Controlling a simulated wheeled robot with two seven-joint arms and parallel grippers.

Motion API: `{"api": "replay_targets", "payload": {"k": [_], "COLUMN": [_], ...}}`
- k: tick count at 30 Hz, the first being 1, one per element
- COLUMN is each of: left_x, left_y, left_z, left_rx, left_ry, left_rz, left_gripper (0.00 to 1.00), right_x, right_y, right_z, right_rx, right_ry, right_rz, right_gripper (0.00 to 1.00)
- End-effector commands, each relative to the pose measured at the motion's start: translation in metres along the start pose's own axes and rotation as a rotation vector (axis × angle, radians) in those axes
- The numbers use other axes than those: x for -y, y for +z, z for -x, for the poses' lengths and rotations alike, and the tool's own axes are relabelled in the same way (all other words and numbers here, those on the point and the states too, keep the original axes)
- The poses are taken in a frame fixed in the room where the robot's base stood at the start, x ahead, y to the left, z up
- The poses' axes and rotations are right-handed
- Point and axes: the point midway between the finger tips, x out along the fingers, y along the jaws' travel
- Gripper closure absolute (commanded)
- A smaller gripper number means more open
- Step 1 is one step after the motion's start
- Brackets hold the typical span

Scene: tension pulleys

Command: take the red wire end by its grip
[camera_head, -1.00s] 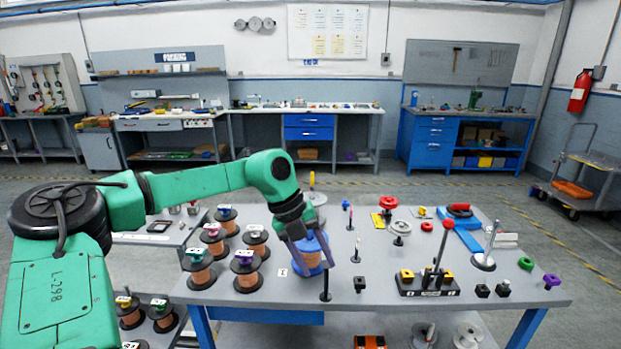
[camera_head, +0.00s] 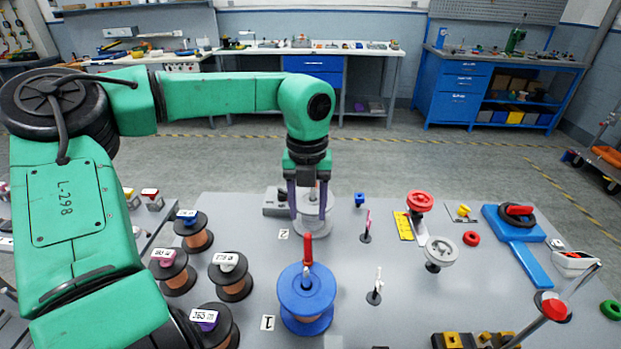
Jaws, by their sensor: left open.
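A thin upright red piece (camera_head: 308,249), which looks like the red wire end's grip, stands at the top of the blue spool (camera_head: 306,312) in the middle of the table. My left gripper (camera_head: 308,212) points down with its two fingers apart, in front of or over a grey spool (camera_head: 312,228) in the picture. It shows just above the red piece in the picture and does not hold it. I cannot tell the exact gap in depth. My right gripper is not in view.
Several copper spools (camera_head: 231,278) stand to the left on the table (camera_head: 350,275). Small upright posts (camera_head: 375,288) stand to the right. Further right are a red knob (camera_head: 420,200), a red ring (camera_head: 471,239) and a blue tool (camera_head: 527,255) with a red handle.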

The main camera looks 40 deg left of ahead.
Motion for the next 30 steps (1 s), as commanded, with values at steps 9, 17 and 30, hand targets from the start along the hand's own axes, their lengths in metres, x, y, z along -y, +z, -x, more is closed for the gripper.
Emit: {"api": "replay_targets", "payload": {"k": [9,17,30], "left_x": [0.000,0.000,0.000], "left_y": [0.000,0.000,0.000], "left_z": [-0.023,-0.065,-0.090], "left_rx": [-0.001,0.000,0.000], "left_ry": [-0.002,-0.001,-0.001], "left_rz": [-0.001,0.000,-0.001], "left_gripper": [0.45,0.45,0.45], "right_x": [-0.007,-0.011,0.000], "right_y": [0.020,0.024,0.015], "right_z": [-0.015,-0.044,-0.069], "right_rx": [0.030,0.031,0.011], "right_ry": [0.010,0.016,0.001], "right_rz": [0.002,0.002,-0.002], "right_gripper": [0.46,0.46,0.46]}}
